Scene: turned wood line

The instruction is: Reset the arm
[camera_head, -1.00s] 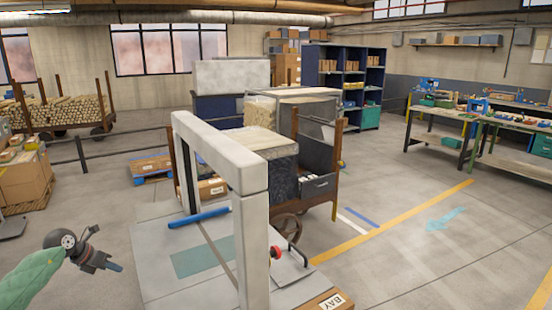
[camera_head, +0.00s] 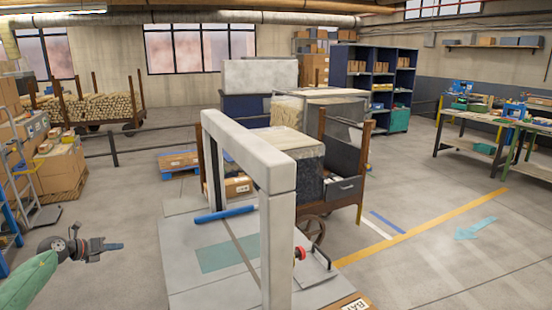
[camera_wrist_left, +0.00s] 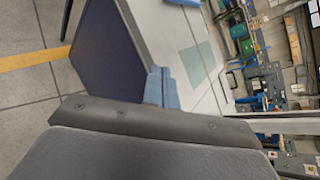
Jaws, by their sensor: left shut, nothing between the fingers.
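My left gripper (camera_head: 113,247) shows at the lower left of the head view, at the end of my green-sleeved arm. It is shut and empty, pointing right, in the air left of the grey table (camera_head: 190,290). In the left wrist view its blue-grey fingertips (camera_wrist_left: 160,86) are together, with the table's pale top (camera_wrist_left: 170,35) beyond them. My right gripper is not in view.
A white frame (camera_head: 275,180) stands over the grey table, with a blue bar (camera_head: 225,214) lying on it. A wooden cart (camera_head: 345,190) stands behind. Stacked boxes (camera_head: 60,165) and a hand truck (camera_head: 30,190) are at left. Floor between boxes and table is clear.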

